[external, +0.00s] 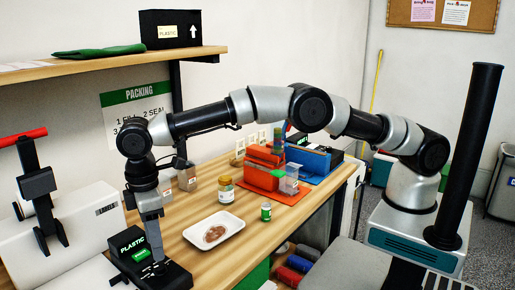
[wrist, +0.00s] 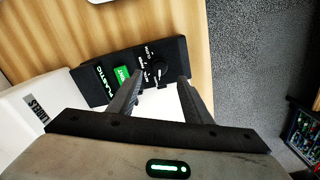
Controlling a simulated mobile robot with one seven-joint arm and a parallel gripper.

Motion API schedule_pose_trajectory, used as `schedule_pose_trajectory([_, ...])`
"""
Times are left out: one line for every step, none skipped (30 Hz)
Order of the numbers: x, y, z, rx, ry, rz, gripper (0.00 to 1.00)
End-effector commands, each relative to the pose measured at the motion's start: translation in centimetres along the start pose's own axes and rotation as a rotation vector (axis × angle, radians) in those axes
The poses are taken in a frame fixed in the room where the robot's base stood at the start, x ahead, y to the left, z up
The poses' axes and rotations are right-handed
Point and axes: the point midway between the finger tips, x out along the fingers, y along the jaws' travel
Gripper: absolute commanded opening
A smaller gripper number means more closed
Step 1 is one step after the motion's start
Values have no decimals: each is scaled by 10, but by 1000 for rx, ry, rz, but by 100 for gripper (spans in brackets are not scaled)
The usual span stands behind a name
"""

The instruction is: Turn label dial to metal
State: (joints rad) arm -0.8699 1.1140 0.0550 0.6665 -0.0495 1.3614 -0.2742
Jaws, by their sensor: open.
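The black label box (external: 150,265) sits at the front left of the wooden bench, marked PLASTIC with a green button (external: 141,254). In the wrist view the box (wrist: 95,83) lies tilted across the bench, with its green button (wrist: 121,76) and a round black dial (wrist: 158,70) with small white markings around it, too small to read. My gripper (external: 155,258) points down over the dial end of the box.
A white LABELS machine (wrist: 30,107) stands beside the box. A white tray (external: 214,230) with brown contents, a jar (external: 226,189) and a small green-labelled container (external: 266,211) stand on the bench. Red and blue bins are farther back. The bench edge lies close to the box.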

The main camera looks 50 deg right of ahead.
Motion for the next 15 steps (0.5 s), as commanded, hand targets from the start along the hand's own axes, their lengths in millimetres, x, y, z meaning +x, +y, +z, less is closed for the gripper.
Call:
schedule_pose_trajectory([13,0,1,0,-3,-1,45])
schedule_pose_trajectory([18,0,1,0,-4,-1,45])
schedule_pose_trajectory([26,0,1,0,-3,-1,45])
schedule_pose_trajectory([31,0,1,0,-3,0,45])
schedule_pose_trajectory([36,0,1,0,-3,0,45])
schedule_pose_trajectory([42,0,1,0,-2,0,45])
schedule_pose_trajectory([46,0,1,0,-2,0,45])
schedule_pose_trajectory([49,0,1,0,-2,0,45])
schedule_pose_trajectory([54,0,1,0,-2,0,45])
schedule_pose_trajectory([56,0,0,0,-1,0,45])
schedule_pose_trajectory([58,0,0,0,-1,1,45])
schedule_pose_trajectory([60,0,0,0,0,1,45])
schedule_pose_trajectory([61,0,0,0,0,1,45])
schedule_pose_trajectory([62,0,0,0,0,1,45])
schedule_pose_trajectory([63,0,0,0,0,1,45])
